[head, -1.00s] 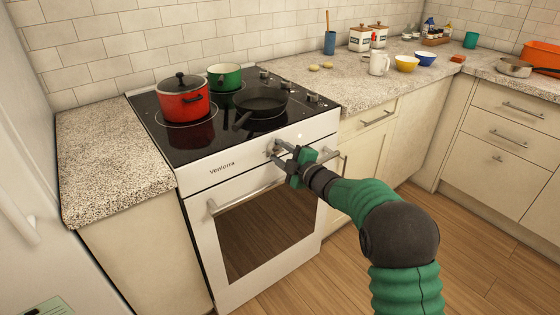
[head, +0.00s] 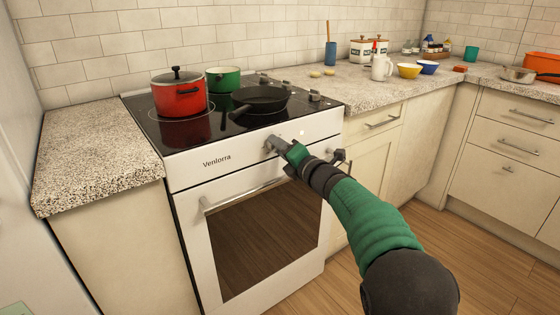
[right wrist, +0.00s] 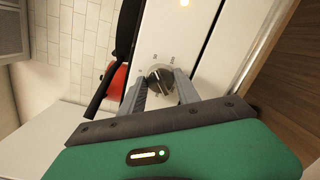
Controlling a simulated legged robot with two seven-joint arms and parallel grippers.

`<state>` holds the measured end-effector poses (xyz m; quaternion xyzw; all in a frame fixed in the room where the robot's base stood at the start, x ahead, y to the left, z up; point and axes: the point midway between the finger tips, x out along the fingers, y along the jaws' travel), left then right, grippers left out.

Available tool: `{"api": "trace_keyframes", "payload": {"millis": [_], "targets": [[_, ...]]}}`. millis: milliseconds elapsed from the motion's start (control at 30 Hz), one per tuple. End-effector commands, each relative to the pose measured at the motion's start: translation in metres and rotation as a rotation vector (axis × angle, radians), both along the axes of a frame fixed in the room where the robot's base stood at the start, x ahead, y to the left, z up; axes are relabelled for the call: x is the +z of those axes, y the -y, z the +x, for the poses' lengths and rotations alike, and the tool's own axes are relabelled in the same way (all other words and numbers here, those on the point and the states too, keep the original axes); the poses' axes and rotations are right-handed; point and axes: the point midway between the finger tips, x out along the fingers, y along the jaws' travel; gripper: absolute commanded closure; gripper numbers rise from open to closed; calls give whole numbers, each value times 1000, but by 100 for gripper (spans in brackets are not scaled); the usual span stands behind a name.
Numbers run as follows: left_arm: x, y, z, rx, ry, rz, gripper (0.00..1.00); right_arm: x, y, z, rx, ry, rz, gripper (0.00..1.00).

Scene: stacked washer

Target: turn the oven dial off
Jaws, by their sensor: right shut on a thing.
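The white oven (head: 258,240) stands below a black cooktop, with its front panel facing me. The oven dial (right wrist: 159,75) is a dark round knob with a pale pointer, on the white panel in the right wrist view. Small printed marks ring it, too small to read. My right gripper (head: 272,145) is at the panel, right of the brand lettering, and largely hides the dial in the head view. In the right wrist view its two grey fingers are shut on the dial from both sides. My left gripper is in neither view now.
The oven handle (head: 250,191) runs across the door below my right gripper. A small light (head: 302,132) glows on the panel. A red pot (head: 180,100), a green pot (head: 224,86) and a black pan (head: 262,99) stand on the cooktop (head: 205,135). The floor at right is clear.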

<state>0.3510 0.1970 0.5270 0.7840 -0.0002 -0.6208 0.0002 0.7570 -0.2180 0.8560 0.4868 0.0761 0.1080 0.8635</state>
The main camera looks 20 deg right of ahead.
Motion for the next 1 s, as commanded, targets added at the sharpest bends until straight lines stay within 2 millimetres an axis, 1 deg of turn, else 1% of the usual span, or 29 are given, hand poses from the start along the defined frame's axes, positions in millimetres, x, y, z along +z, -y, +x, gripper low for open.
{"api": "trace_keyframes", "payload": {"millis": [33,500,800,1000], "targets": [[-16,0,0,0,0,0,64,-14,0,0,-2,5,-43,100],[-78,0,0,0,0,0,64,-15,-1,1,1,156,-459,100],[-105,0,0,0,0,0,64,-13,-1,1,3,232,-669,100],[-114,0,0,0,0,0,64,-11,0,1,2,263,-756,100]]}}
